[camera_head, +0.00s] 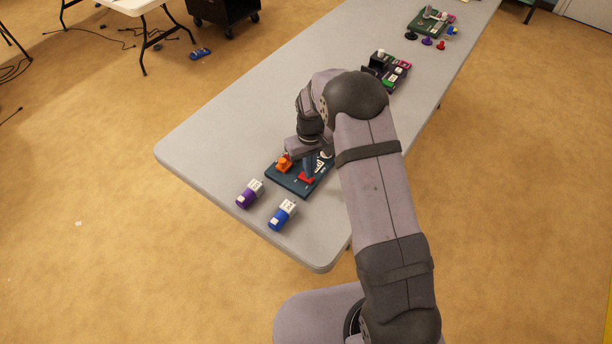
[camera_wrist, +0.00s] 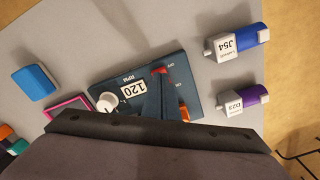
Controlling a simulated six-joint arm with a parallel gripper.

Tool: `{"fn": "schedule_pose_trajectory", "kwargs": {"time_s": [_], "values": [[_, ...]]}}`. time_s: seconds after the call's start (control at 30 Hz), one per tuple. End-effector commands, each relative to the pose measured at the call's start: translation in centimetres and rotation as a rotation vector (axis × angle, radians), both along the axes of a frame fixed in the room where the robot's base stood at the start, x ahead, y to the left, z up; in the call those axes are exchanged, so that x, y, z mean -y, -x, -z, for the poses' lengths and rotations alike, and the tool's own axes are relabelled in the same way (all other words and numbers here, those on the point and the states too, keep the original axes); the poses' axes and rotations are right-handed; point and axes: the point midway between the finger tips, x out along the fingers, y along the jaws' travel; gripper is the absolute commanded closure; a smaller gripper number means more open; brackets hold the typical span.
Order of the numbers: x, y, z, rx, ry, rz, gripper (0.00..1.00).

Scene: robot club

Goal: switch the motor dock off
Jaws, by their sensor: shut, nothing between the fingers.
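The motor dock (camera_head: 283,180) is a flat dark teal panel on the grey table. In the wrist view the dock (camera_wrist: 190,78) shows a white knob (camera_wrist: 107,103), an RPM display (camera_wrist: 133,91) reading 120, and small labels that look like OFF and ON. A red part (camera_wrist: 160,71) sits by the OFF label, and an orange part (camera_wrist: 185,114) lies toward the ON side. My gripper (camera_head: 308,172) is shut and empty, low over the dock beside the red part. Whether it touches is unclear. My gripper (camera_wrist: 158,88) hides part of the panel between the display and labels.
A purple cylinder (camera_head: 246,198) and a blue cylinder (camera_head: 279,217), both with white labelled caps, lie near the table's front edge. A blue block (camera_wrist: 34,82) and a pink-edged item (camera_wrist: 66,107) lie beyond the knob side. More equipment stands farther along the table (camera_head: 235,120).

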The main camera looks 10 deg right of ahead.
Motion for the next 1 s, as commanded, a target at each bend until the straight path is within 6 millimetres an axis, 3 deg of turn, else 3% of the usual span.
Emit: {"fn": "schedule_pose_trajectory", "kwargs": {"time_s": [1.0], "values": [[0.0,0.0,1.3,0.0,0.0,0.0,1.0]]}}
